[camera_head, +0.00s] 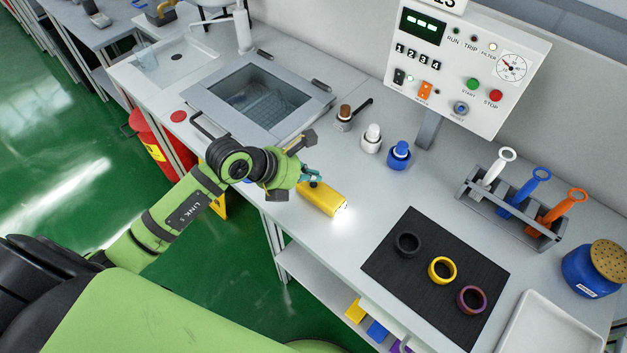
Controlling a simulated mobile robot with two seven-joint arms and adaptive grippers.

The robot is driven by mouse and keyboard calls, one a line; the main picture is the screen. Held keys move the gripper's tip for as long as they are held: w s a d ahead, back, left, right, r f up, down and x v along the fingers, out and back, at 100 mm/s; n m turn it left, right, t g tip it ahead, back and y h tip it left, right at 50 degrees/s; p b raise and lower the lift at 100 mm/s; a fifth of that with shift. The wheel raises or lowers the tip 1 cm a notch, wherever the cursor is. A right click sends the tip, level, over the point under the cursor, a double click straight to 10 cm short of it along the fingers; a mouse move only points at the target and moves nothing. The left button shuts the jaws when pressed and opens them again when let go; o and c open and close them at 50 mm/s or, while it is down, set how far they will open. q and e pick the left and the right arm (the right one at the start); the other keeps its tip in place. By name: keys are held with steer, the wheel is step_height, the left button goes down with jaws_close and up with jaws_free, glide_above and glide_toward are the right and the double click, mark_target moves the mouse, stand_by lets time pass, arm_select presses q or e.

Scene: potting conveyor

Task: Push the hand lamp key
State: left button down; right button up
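A yellow hand lamp (324,200) lies on the light grey bench near its front edge. A bright glow shows at its right end and on the bench there. My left gripper (316,178) is at the lamp's upper left end, with its teal fingertips just over a small dark part on top of the lamp. The dark part is mostly hidden by the fingers, and I cannot tell whether they touch it. The fingertips look close together, with nothing visible held between them. My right gripper is not in view.
A lidded basin (323,88) lies behind my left arm. A black mat (405,280) with three rings lies to the right. A control panel (460,75) stands at the back.

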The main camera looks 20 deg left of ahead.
mark_target(310, 185)
arm_select(q)
step_height(310, 185, up, 6)
steer(key=p, duration=0.5)
steer(key=shift+r, duration=0.1)
stand_by(0.4)
